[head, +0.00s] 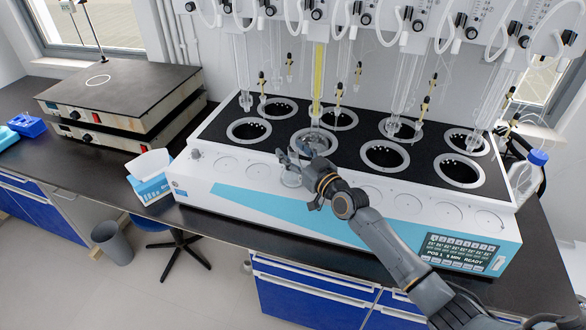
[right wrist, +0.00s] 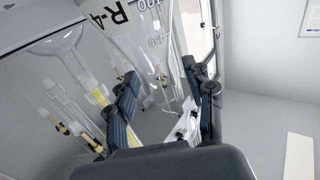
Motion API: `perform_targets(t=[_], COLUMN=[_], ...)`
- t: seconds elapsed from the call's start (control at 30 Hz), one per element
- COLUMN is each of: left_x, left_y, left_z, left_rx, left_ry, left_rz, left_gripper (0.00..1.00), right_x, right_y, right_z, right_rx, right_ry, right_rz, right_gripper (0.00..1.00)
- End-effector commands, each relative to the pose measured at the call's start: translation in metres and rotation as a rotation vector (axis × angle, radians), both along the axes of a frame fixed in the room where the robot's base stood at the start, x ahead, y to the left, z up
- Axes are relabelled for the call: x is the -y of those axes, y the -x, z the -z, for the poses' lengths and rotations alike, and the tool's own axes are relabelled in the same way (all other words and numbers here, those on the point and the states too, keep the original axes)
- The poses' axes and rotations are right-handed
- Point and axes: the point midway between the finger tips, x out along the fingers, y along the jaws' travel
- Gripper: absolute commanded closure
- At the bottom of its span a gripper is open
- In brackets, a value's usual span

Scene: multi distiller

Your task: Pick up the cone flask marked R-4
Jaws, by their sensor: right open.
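My right gripper (right wrist: 163,80) is open, with one dark finger to each side below the flask's marked part. I cannot tell whether either finger touches the glass. In the head view my right gripper (head: 296,176) is over the front edge of the distiller (head: 225,196), near its middle. The flask is hard to make out there, partly behind the fingers. My left gripper is not in view.
The distiller's black top has several ringed wells, with glass tubes hanging above them; one tube (head: 318,75) is yellow. A tissue box (head: 150,186) stands to the left, near stacked hot plates (head: 120,95). A blue-capped bottle (head: 530,175) stands to the right.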

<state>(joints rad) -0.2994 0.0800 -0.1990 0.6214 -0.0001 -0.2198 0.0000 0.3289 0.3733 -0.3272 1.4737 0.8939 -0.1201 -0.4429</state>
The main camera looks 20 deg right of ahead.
Motion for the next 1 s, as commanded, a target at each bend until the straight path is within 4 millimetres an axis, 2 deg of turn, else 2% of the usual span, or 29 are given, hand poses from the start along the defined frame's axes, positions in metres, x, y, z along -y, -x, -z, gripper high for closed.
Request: perform_targets(t=[0.23,0.27,0.5,1.0], left_x=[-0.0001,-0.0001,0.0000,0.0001], left_y=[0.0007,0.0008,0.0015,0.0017], left_z=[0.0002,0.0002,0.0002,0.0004], left_rx=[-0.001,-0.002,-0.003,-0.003], left_ry=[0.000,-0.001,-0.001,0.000], left_rz=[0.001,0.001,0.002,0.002], left_gripper=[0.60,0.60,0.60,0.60], right_x=[-0.0010,-0.0009,-0.0007,-0.0007], right_y=[-0.0017,-0.0016,-0.0015,-0.0016], right_z=[0.0006,0.0005,0.0006,-0.0014], right_rx=[0.000,0.000,-0.001,0.001], right_ry=[0.000,0.000,0.000,0.000], right_rz=[0.000,0.000,0.000,0.000], right_gripper=[0.47,0.51,1.00,1.00])
